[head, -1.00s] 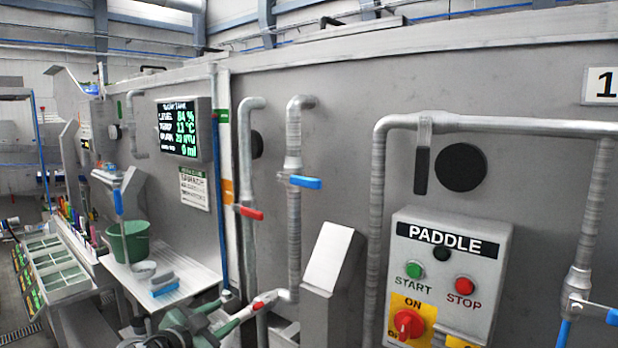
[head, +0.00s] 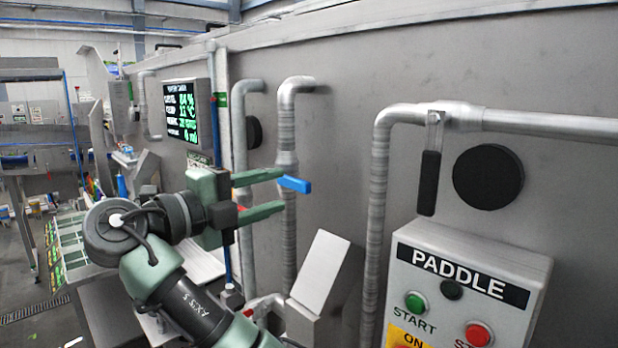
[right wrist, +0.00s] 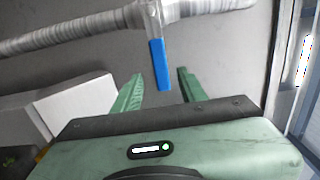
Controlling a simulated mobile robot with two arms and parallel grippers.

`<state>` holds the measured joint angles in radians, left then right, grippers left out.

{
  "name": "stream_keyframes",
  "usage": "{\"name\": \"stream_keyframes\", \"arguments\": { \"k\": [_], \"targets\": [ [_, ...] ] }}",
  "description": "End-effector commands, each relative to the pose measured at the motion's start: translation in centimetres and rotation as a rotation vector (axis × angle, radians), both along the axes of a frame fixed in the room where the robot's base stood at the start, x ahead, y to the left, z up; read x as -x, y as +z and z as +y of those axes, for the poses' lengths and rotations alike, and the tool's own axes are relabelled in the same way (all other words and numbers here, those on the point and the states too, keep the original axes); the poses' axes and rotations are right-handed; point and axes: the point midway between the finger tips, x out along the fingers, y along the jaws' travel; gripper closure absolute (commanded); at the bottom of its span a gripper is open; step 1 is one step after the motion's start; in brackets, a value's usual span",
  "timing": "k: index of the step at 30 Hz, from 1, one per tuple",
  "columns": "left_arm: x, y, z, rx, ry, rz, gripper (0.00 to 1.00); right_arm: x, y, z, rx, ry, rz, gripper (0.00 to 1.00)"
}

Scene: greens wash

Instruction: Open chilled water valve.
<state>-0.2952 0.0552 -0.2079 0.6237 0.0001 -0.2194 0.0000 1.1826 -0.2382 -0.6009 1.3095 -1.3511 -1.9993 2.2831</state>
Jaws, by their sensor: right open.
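A blue valve handle (head: 295,184) sits on the vertical grey pipe (head: 288,230) in the head view, pointing right along the wall. My right gripper (head: 283,191) is open, with its two green fingers close to this handle. In the right wrist view the blue handle (right wrist: 159,64) hangs from the pipe (right wrist: 70,32) between the lines of my open fingers (right wrist: 160,80), a little nearer the right finger. I see no finger closed on it. The red-handled valve on the neighbouring pipe is mostly hidden behind my gripper. My left gripper is not in view.
A slanted metal chute (head: 321,270) stands below and right of my gripper. The paddle control box (head: 466,285) is further right, with a black-handled valve (head: 429,182) above it. A lit display (head: 182,113) hangs behind my arm at left.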

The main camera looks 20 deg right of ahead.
Motion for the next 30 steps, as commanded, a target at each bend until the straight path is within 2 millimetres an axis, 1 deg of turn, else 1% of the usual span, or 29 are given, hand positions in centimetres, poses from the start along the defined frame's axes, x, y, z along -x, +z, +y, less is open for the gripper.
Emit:
{"name": "stream_keyframes", "arguments": {
  "k": [1,4,6,9,11,13,18,20,23,24,26,27,28,30],
  "targets": [
    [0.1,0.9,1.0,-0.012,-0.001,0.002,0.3,-0.3,0.4,-0.9,0.002,-0.003,0.002,0.58],
    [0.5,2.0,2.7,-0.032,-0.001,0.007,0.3,-0.8,0.5,-2.5,0.002,-0.003,0.002,0.58],
    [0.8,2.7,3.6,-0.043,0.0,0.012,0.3,-1.2,0.5,-3.6,0.003,-0.003,0.004,0.58],
    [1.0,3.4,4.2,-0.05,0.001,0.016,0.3,-1.7,0.4,-4.8,0.003,-0.001,0.004,0.58],
    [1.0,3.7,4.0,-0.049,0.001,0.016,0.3,-2.0,0.3,-5.4,0.003,-0.001,0.005,0.58],
    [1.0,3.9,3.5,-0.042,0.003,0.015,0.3,-2.2,0.2,-5.9,0.002,0.0,0.006,0.58],
    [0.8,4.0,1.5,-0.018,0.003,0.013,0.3,-2.3,0.0,-6.3,0.001,0.001,0.004,0.58],
    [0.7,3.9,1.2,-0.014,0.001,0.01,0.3,-2.3,-0.1,-6.3,0.001,0.002,0.004,0.58],
    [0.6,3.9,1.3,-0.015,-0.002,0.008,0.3,-2.3,-0.1,-6.2,0.001,0.002,0.004,0.58],
    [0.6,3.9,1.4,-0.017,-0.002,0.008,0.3,-2.3,-0.1,-6.2,0.001,0.002,0.004,0.69],
    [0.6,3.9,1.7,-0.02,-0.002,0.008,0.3,-2.3,-0.1,-6.2,0.002,0.002,0.005,0.86],
    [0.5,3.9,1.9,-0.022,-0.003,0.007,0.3,-2.3,-0.1,-6.2,0.002,0.002,0.005,0.97],
    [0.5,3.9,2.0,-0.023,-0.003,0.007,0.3,-2.3,-0.1,-6.2,0.002,0.002,0.005,1.0],
    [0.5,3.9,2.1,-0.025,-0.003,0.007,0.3,-2.3,-0.1,-6.2,0.002,0.002,0.005,1.0]
  ]
}}
